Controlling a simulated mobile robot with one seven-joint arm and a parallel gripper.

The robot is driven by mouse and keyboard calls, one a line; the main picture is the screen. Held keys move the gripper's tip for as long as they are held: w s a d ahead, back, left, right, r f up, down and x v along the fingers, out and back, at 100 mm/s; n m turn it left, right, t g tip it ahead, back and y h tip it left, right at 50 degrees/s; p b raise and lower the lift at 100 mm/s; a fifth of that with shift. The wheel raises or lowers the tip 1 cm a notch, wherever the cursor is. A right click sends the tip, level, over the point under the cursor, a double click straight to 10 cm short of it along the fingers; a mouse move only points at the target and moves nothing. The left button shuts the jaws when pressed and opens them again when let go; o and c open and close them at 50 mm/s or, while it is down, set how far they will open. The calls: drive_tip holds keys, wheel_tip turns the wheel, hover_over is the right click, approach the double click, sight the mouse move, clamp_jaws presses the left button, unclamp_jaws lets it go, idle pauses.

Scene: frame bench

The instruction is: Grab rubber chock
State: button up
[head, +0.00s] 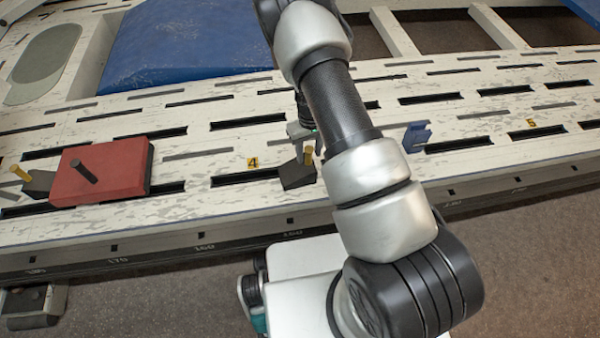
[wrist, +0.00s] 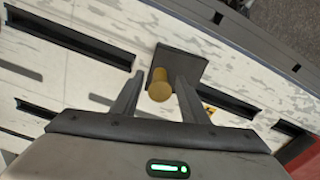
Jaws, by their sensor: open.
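A dark grey block with a yellow peg, which looks like the rubber chock (head: 297,175), sits on the slotted white bench near the yellow "4" label. In the wrist view the chock (wrist: 188,64) lies just beyond my fingers, its yellow peg pointing toward the camera. My gripper (wrist: 159,80) is open, with one finger on each side of the peg. Whether the fingers touch the peg I cannot tell. In the head view my gripper (head: 303,133) is just above and behind the chock, partly hidden by my arm.
A red block (head: 117,180) with a dark peg lies to the left, touching or close to another dark block (head: 38,184) with a yellow peg. A blue bracket (head: 417,137) stands to the right. A blue panel (head: 190,45) lies behind. Long slots cut the bench top.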

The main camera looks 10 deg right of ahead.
clamp_jaws()
drive_tip(key=shift+r, duration=0.15)
